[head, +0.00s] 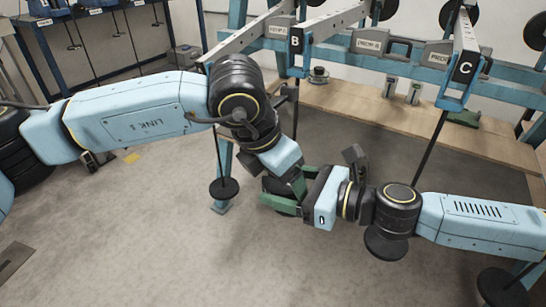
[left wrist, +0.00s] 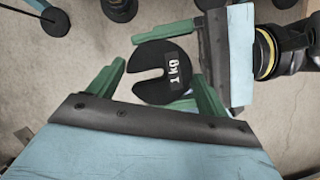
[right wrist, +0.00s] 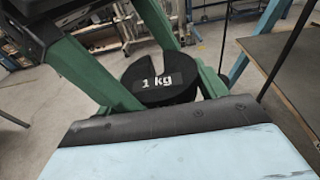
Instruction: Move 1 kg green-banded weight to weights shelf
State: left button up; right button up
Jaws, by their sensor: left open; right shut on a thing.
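The weight (left wrist: 158,72) is a black slotted disc marked "1 kg"; I cannot make out a green band on it. It also shows in the right wrist view (right wrist: 160,92) and, partly hidden by fingers, in the head view. My right gripper (head: 284,200) is shut on it, holding it above the floor in front of the lever frames. My left gripper (left wrist: 158,88) is open, with its green fingers on either side of the same disc. I cannot tell which structure is the weights shelf.
Lever beams B (head: 294,42) and C (head: 465,66) stand on blue frames. Black discs hang on rods, one left of my grippers (head: 223,189). A wooden bench (head: 440,126) lies behind. A blue rack (head: 45,45) stands at upper left. The floor in front is clear.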

pick_arm(q)
jog(key=shift+w+d+f, duration=0.15)
jog(key=shift+f, duration=0.3)
pick_arm(e)
jog(key=shift+r, duration=0.15)
pick_arm(q)
jog(key=c, duration=1.4)
jog(key=shift+r, duration=0.15)
pick_arm(e)
jog(key=o, duration=1.6)
jog(key=shift+c, duration=0.2)
